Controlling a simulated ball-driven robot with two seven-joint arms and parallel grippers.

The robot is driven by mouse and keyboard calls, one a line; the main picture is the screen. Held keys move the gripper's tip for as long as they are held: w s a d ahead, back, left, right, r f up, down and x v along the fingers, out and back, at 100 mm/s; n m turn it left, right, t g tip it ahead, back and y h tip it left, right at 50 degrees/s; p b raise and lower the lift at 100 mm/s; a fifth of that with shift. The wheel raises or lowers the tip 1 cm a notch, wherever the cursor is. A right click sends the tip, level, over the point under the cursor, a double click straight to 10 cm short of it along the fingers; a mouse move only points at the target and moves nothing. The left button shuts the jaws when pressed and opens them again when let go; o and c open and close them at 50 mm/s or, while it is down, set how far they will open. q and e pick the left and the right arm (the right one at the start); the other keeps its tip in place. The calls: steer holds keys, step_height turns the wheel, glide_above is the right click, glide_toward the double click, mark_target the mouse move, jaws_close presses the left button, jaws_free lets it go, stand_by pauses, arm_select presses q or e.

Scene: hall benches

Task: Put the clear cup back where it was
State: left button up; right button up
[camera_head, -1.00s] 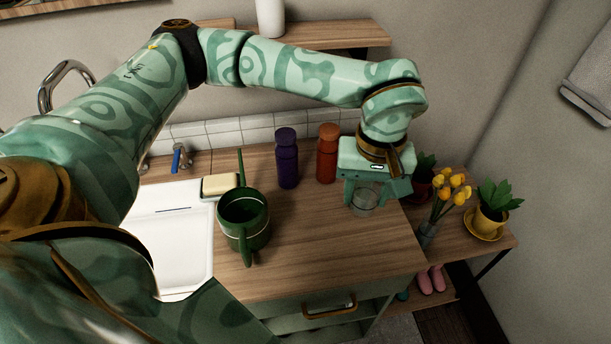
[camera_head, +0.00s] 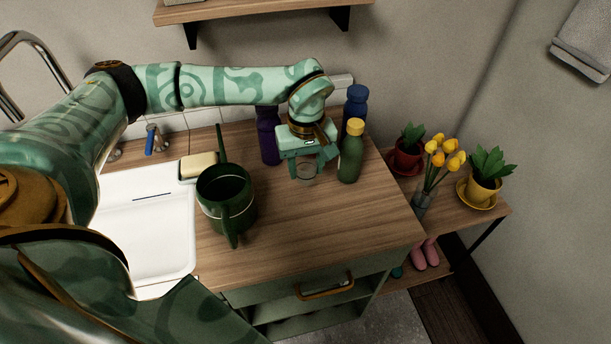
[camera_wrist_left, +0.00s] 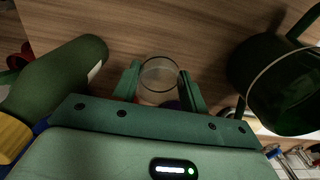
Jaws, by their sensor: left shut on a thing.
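The clear cup (camera_head: 307,173) is a small see-through tumbler at the back right of the wooden counter. My left gripper (camera_head: 304,167) is shut on it, one finger on each side. In the left wrist view the cup (camera_wrist_left: 160,72) sits upright-looking between the fingertips (camera_wrist_left: 160,88). I cannot tell whether its base touches the counter. My right gripper is not in view.
A green bottle (camera_head: 350,155) with a yellow cap stands close right of the gripper, a blue bottle (camera_head: 356,103) behind it. A purple bottle (camera_head: 268,138) is left. A green watering can (camera_head: 228,200) stands by the white sink (camera_head: 150,225). The front counter is clear.

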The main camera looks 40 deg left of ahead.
mark_target(305, 175)
arm_select(q)
steer(key=f, duration=0.3)
steer(key=shift+w+a+f+b, duration=0.1)
steer(key=shift+a+f+b, duration=0.2)
steer(key=shift+b, duration=0.1)
steer(key=shift+f, duration=0.15)
steer(key=o, duration=1)
steer(key=shift+r, duration=0.2)
step_height(305, 175, up, 12)
steer(key=p, duration=0.3)
